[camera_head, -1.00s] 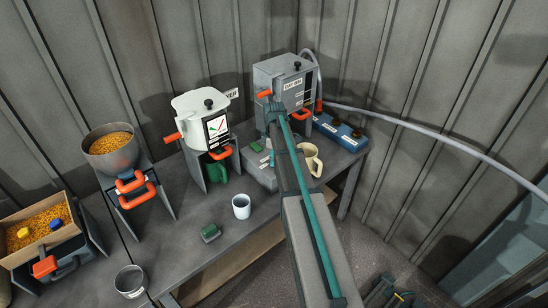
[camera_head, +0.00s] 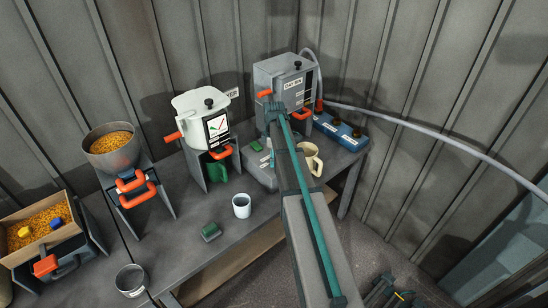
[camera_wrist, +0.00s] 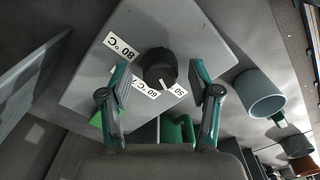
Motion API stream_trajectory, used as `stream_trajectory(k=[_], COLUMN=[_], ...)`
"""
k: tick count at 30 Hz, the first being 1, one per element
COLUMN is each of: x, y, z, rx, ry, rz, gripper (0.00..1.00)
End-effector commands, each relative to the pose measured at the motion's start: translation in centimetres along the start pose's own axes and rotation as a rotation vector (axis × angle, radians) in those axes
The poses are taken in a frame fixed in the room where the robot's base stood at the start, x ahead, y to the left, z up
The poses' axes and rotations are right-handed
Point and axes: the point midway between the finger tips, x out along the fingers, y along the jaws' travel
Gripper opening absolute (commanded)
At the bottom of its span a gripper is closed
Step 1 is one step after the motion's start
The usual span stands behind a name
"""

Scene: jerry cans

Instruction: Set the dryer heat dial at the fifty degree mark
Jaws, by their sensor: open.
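The heat dial (camera_wrist: 159,64) is a dark round knob on a grey panel (camera_wrist: 205,35) in the wrist view. White labels surround it: one reads 80 °C (camera_wrist: 122,46), one seems to read 60 °C (camera_wrist: 146,89), and one reads 50 (camera_wrist: 178,91). A pale pointer mark shows at the knob's lower edge, close to the 50 label. My gripper (camera_wrist: 160,75) is open, with one finger on each side of the knob and visible gaps between. In the head view my arm hides the knob and fingers; part of the grey dryer base (camera_head: 259,172) shows.
A pale blue cup stands beside the panel in the wrist view (camera_wrist: 260,92) and on the bench in the head view (camera_head: 241,206). A cream jug (camera_head: 311,160) stands right of my arm. The grey bin (camera_head: 283,78) and white hopper (camera_head: 203,115) stand behind.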

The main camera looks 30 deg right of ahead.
Motion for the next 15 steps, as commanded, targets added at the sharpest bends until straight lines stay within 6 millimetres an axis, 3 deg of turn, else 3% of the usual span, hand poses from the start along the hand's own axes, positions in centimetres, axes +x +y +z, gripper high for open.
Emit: stream_trajectory(k=[8, 15], x=[-0.8, -4.7], y=[0.0, 0.1], z=[0.0, 0.0], rx=[0.001, 0.000], ry=[0.000, 0.000], rz=[0.000, 0.003], gripper=[0.63, 0.63])
